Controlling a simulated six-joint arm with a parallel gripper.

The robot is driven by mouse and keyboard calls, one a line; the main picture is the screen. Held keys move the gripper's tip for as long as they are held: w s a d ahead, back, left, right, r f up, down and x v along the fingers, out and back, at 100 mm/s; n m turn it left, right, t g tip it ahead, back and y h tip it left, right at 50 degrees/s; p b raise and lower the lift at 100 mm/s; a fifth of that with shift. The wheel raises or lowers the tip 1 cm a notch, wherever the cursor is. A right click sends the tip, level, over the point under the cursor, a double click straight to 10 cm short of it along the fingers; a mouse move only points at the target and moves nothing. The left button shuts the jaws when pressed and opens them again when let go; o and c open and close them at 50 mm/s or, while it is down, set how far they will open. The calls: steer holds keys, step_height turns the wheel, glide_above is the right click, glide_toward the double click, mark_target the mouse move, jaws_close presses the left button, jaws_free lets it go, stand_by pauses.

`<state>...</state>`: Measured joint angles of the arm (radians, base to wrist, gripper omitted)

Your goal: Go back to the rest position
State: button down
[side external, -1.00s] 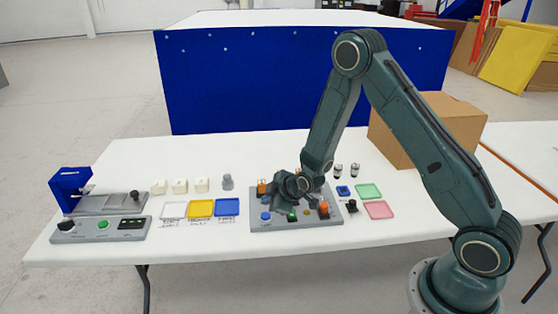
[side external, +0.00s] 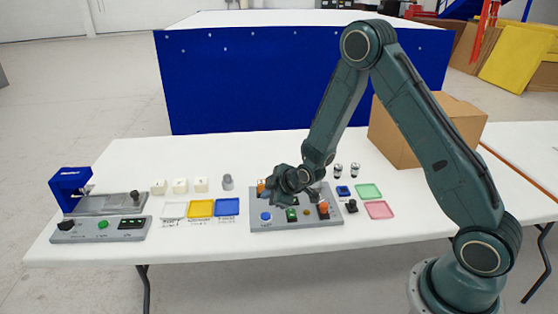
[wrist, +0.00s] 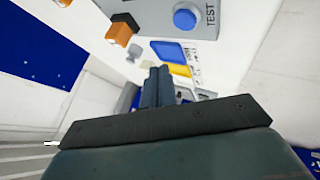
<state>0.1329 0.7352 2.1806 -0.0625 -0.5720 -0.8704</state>
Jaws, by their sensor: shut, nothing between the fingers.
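My gripper (side external: 272,197) is over the left part of the grey control panel (side external: 290,224) in the side external view, with its fingers pointing left and down. Its exact height above the panel is hard to tell. In the wrist view my gripper's fingers (wrist: 158,72) are together, with nothing between them. The panel carries a blue button (side external: 265,216), a green button (side external: 292,215) and orange parts (side external: 323,207). The blue button marked TEST also shows in the wrist view (wrist: 184,19). My gripper hides part of the panel's back left.
A compression station (side external: 100,229) with a blue frame stands at the far left. White blocks (side external: 180,187) and white, yellow and blue trays (side external: 201,208) lie between. Green (side external: 368,191) and pink trays (side external: 379,210) lie right of the panel. A cardboard box (side external: 440,130) stands behind my arm.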

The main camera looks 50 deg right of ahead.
steer(key=shift+r, duration=0.1)
steer(key=s+a+r+m+g, duration=0.1)
steer(key=s+a+r+m, duration=0.1)
steer(key=s+r, duration=0.5)
steer(key=s+a+r+m+g, duration=0.1)
steer(key=s+r+m, duration=0.15)
steer(key=r, duration=0.95)
steer(key=s+a+r+m, duration=0.1)
steer(key=s+r, duration=0.3)
steer(key=s, duration=0.7)
steer(key=s+a+r+m+g, duration=0.1)
steer(key=s+r+m, duration=0.2)
steer(key=s, duration=0.9)
steer(key=shift+s+a+r+g, duration=0.15)
steer(key=shift+s+r+g, duration=0.05)
steer(key=shift+r+g, duration=0.15)
